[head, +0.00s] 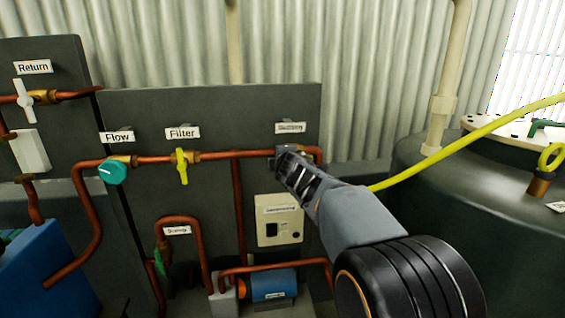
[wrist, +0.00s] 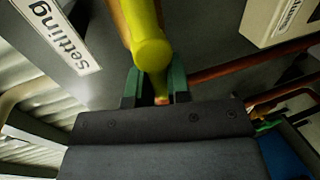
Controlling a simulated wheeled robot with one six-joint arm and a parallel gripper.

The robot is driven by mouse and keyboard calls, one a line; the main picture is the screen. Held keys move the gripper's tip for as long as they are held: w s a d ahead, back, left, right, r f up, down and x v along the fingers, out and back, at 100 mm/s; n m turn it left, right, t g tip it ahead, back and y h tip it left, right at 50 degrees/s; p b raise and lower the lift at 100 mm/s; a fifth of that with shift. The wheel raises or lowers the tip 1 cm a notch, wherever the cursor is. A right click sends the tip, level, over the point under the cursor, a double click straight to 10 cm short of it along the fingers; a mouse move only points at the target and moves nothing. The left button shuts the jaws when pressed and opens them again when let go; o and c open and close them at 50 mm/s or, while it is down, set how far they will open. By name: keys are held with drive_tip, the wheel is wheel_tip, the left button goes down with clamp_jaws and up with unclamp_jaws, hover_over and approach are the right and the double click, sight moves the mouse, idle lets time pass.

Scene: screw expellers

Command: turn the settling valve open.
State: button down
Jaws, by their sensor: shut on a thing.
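The settling valve's yellow handle (wrist: 152,52) shows in the wrist view, beside the white "Settling" label (wrist: 58,36). My gripper (wrist: 155,88) is shut on this handle, with a green-tipped finger on each side of it. In the head view my gripper (head: 284,162) reaches in from the lower right to the copper pipe, just below a white label (head: 290,127) too blurred to read. There my gripper hides the valve and its handle, so I cannot tell the handle's angle from that view.
The filter valve (head: 182,166) with a yellow handle and the teal flow knob (head: 112,172) sit left on the same pipe. A cream switch box (head: 279,232) is below. A yellow hose (head: 450,149) runs right over a dark tank (head: 420,180).

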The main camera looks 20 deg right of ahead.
idle(0.4)
drive_tip(key=c, duration=1.1)
unclamp_jaws()
drive_tip(key=shift+s, duration=0.1)
drive_tip(key=shift+p+v, duration=1.55)
drive_tip(key=shift+v, duration=5.25)
drive_tip(key=shift+a, duration=0.15)
